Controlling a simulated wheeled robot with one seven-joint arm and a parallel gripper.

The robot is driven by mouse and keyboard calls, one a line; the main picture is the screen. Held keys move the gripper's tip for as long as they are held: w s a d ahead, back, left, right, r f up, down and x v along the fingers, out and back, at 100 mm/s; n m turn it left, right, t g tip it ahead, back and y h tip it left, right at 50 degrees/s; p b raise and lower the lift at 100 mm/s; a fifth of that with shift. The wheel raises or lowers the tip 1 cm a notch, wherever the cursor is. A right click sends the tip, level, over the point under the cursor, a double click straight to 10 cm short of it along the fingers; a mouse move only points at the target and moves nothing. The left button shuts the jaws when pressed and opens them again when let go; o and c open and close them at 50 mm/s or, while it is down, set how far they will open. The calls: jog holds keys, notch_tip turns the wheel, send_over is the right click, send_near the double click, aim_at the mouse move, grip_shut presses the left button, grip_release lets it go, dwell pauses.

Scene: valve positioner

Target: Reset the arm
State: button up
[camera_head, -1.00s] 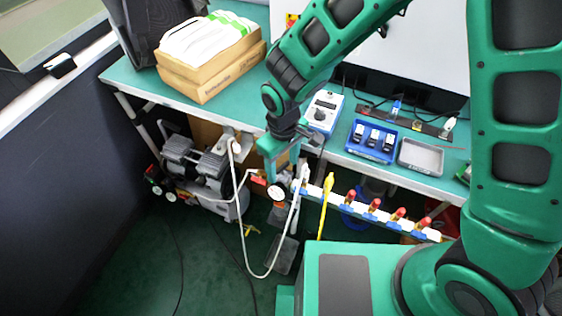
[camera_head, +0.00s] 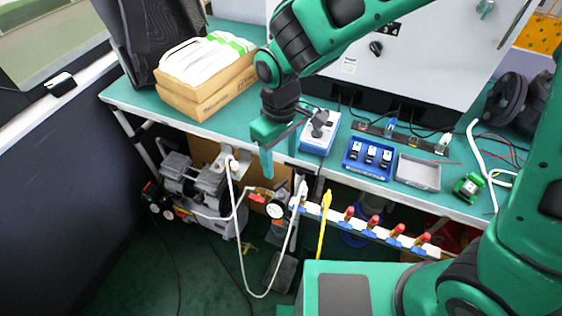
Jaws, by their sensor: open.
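My gripper (camera_head: 280,160) is at the end of my green arm, over the front edge of the green workbench (camera_head: 240,128). It points down, with its jaws apart and nothing seen between them. It is just left of a blue and white device (camera_head: 319,136), which the wrist partly covers. Below the gripper are a pressure gauge (camera_head: 275,211) and a white hose (camera_head: 243,248) that hangs in a loop. My gripper looks apart from them.
Cardboard boxes (camera_head: 205,90) stand at the bench's back left. A blue tray (camera_head: 368,158) and a grey tray (camera_head: 418,172) lie to the right. A compressor (camera_head: 205,175) stands below. A rail with red-capped valves (camera_head: 372,233) runs along the front. A grey cabinet (camera_head: 420,60) is behind.

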dwell(0.5)
jog(key=w+d+r+m, duration=0.1)
jog(key=d+r+m, duration=0.3)
jog(key=d, duration=1)
jog(key=w+d+r+m, duration=0.1)
jog(key=d+r+m, duration=0.3)
jog(key=d, duration=1)
jog(key=s+d+r+m, duration=0.3)
jog(key=s+d+m, duration=0.5)
jog(key=s+d, duration=0.7)
jog(key=shift+s+d+r, duration=0.15)
jog(key=shift+s+d, duration=0.15)
jog(key=shift+s, duration=0.5)
jog(key=shift+w+f, duration=0.25)
jog(key=shift+w, duration=0.4)
